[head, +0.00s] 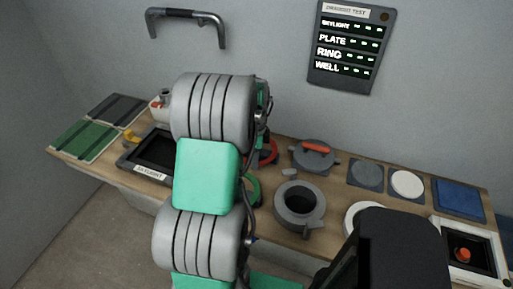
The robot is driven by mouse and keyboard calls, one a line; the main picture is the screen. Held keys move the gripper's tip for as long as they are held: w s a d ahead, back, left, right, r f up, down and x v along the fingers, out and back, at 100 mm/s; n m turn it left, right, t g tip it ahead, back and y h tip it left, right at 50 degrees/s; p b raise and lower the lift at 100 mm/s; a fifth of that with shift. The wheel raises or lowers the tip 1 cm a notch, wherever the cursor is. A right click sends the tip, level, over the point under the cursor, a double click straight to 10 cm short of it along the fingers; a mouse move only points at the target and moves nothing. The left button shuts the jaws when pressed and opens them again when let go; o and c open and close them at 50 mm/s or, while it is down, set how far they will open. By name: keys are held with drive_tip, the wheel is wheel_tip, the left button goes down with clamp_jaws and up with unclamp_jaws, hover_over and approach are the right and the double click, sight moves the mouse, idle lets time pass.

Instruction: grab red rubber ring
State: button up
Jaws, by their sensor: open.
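A red curved piece (274,152), which looks like the red rubber ring, lies on the wooden bench just right of my arm. My arm hides its left part, so I cannot see the whole ring or whether anything lies inside it. My gripper cannot be made out; my own arm links fill the middle of the head view and block what is behind them.
A green ring (254,190) shows partly beside my arm. A grey round housing (300,222) and a grey lid with an orange handle (316,163) stand to the right. A dark skylight frame (128,164) is at left. A wall handle (187,14) hangs above.

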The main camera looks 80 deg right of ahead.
drive_tip(key=shift+f, duration=0.45)
drive_tip(key=shift+f, duration=0.25)
idle(0.3)
clamp_jaws()
idle(0.4)
